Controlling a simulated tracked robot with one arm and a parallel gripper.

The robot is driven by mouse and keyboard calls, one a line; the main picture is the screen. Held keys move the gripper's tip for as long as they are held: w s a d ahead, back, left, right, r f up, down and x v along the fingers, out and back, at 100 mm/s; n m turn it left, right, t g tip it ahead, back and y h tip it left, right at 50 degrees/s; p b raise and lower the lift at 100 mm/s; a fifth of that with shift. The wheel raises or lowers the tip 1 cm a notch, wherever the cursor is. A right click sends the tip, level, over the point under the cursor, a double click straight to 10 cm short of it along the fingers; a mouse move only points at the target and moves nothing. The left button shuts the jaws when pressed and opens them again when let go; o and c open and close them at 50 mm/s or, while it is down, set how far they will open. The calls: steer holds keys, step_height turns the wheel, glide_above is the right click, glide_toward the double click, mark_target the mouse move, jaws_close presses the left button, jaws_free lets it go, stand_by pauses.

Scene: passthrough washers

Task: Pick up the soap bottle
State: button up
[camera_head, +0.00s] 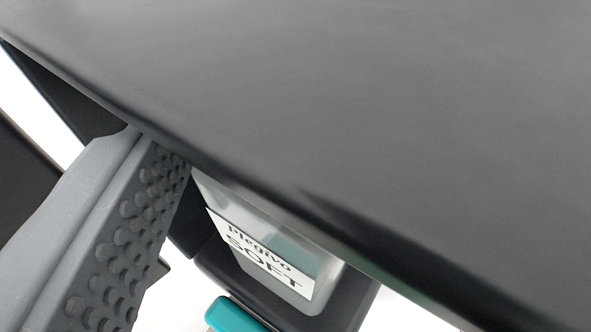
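The soap bottle (262,250) seems to be the translucent, greyish container at the lower middle. Its white label reads "Plegivo SOFT", and a teal tint shows behind it. It is tilted in the picture, and its upper part is hidden behind a large dark surface. One grey finger of my gripper (120,235), with round rubber bumps, shows at the left. Its bumpy side faces the bottle, with a gap between them lower down. The far end of the finger is close to the dark surface's edge. I cannot see a second finger or any contact with the bottle.
A large, smooth dark surface (360,110) fills the upper and right part, very close to the camera. A black part (345,300) lies around the bottle's lower side. A teal rounded piece (232,315) shows at the bottom edge. White background shows at lower right.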

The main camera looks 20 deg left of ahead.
steer(key=shift+w, duration=0.1)
steer(key=shift+c, duration=0.2)
jaws_close()
steer(key=shift+b, duration=0.55)
